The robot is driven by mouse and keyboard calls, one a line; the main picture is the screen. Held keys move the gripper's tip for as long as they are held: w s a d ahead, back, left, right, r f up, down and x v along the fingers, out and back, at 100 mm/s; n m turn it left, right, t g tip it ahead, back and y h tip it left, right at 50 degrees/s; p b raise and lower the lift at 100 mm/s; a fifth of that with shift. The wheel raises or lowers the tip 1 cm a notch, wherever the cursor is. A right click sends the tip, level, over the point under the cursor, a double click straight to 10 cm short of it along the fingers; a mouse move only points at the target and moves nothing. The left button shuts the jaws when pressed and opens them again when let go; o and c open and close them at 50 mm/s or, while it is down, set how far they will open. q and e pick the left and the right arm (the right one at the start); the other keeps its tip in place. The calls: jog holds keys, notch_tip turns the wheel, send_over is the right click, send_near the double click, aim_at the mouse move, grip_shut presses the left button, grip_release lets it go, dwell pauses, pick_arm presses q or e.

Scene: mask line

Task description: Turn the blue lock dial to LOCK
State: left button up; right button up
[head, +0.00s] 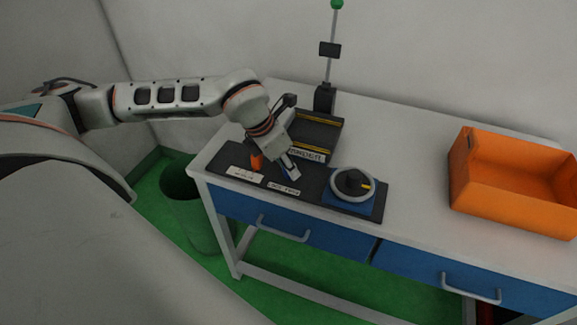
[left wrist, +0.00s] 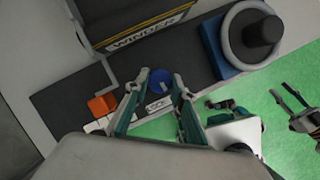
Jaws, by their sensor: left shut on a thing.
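The blue lock dial (left wrist: 161,80) is a small round knob on the dark panel, seen in the left wrist view. My left gripper (left wrist: 162,76) has one finger on each side of it and is shut on it. In the head view my left gripper (head: 290,171) reaches down to the panel and mostly hides the dial. A white label (head: 283,188) lies in front of the dial; its lettering is too small to read surely. My right gripper (left wrist: 284,92) shows at the right edge of the left wrist view, its two fingers apart, empty and away from the panel.
An orange block (head: 256,161) stands left of the dial. The winder unit (head: 318,136) is behind it. A grey handwheel on a blue base (head: 352,205) is to the right. An orange bin (head: 513,210) stands at the table's right. The tabletop (head: 418,178) between is clear.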

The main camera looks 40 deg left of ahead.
pick_arm(q)
jog(key=m+h, duration=0.1)
jog(key=m, duration=0.2)
jog(key=shift+w+a+m+g, duration=0.1)
jog(key=shift+a+m+g, duration=0.05)
jog(key=shift+m+g, duration=0.25)
jog(key=m+g+h, duration=0.1)
jog(key=m, duration=0.2)
jog(key=shift+r+p, duration=0.1)
jog(key=shift+p, duration=0.25)
jog(key=m, duration=0.2)
jog(key=shift+w+m+g, duration=0.15)
jog(key=shift+m+g, duration=0.15)
jog(key=shift+g, duration=0.1)
jog(key=shift+m+h+p, duration=0.3)
jog(key=shift+m+p, duration=0.1)
jog(key=shift+m, duration=0.2)
jog(key=shift+g, duration=0.3)
jog(key=o, duration=1.1)
